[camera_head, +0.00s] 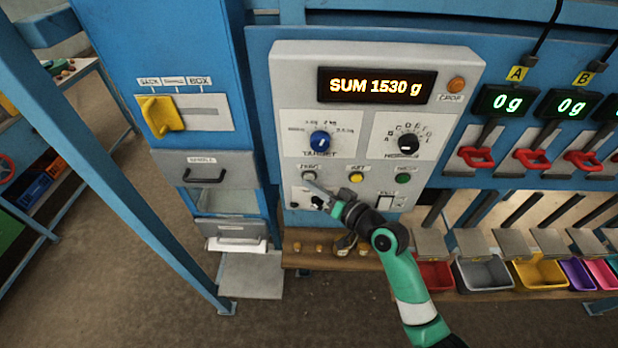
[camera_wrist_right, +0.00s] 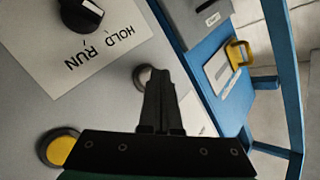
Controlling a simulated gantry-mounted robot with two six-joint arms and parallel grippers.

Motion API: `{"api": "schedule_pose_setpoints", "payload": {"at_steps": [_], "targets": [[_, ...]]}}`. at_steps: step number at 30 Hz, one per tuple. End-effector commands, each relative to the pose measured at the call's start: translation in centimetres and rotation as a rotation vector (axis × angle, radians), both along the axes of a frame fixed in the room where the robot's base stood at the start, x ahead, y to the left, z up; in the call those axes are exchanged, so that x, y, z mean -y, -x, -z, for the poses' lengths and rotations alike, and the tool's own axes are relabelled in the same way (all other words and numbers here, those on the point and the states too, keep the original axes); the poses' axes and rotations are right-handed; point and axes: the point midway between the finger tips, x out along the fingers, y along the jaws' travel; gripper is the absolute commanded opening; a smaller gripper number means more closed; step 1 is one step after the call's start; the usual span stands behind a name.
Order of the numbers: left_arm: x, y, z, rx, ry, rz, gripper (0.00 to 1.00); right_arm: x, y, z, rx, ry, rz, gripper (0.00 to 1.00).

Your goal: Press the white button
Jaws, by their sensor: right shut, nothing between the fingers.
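The white button (camera_head: 309,176) sits at the left end of a row of buttons on the grey control panel (camera_head: 290,80). My right gripper (camera_head: 308,185) is shut and empty, its tips just below the button in the head view. In the right wrist view the shut fingers (camera_wrist_right: 156,74) point at the white button (camera_wrist_right: 142,74) and hide part of it. I cannot tell whether the tips touch it. My left gripper is not in view.
A yellow button (camera_head: 357,177) and a green button (camera_head: 403,178) lie to the right. A black HOLD/RUN knob (camera_head: 318,202) is below, a blue knob (camera_head: 320,141) above. The display (camera_head: 376,86) reads SUM 1530 g. Red handles (camera_head: 477,157) and coloured bins (camera_head: 485,272) stand at right.

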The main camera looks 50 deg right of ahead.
Motion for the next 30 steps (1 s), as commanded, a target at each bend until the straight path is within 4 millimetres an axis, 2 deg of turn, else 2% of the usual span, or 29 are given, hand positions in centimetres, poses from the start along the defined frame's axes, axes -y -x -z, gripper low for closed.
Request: {"api": "schedule_pose_setpoints", "payload": {"at_steps": [30], "targets": [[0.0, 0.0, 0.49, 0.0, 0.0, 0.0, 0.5, 0.66, -0.57, -0.04, 0.001, 0.0, 0.001, 0.0]]}}
